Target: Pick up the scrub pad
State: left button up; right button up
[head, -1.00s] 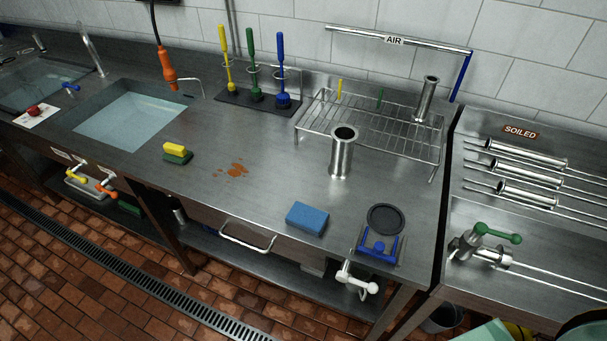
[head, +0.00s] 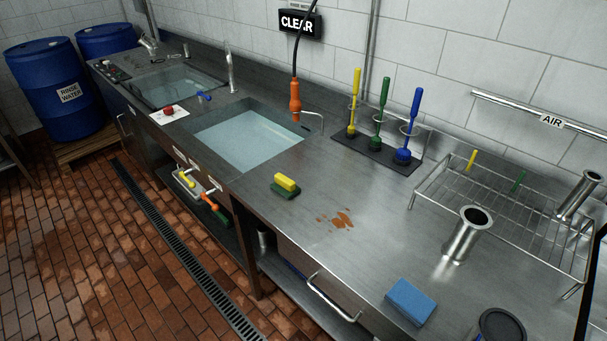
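A yellow block (head: 286,182) lies on a flat dark green pad (head: 286,193) on the steel counter, right of the near sink basin; the green and yellow pair looks like a scrub pad. A blue rectangular block (head: 410,301) lies apart near the counter's front edge at lower right; I cannot tell whether it is a sponge or a pad. Neither of my grippers shows in the head view.
An orange-brown stain (head: 341,218) marks the counter right of the pad. A steel cylinder (head: 464,238) stands farther right, before a wire rack (head: 500,218). Brushes (head: 383,115) stand at the back. A water-filled basin (head: 248,137) opens on the left. Counter around the pad is clear.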

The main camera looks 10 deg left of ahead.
aim_at(286, 187)
jog(key=i+j+z, duration=0.4)
jog(key=j+z, duration=0.15)
jog(key=j, duration=0.15)
jog(key=i+j+z, duration=0.15)
jog(key=j+z, duration=0.15)
jog(key=j, duration=0.15)
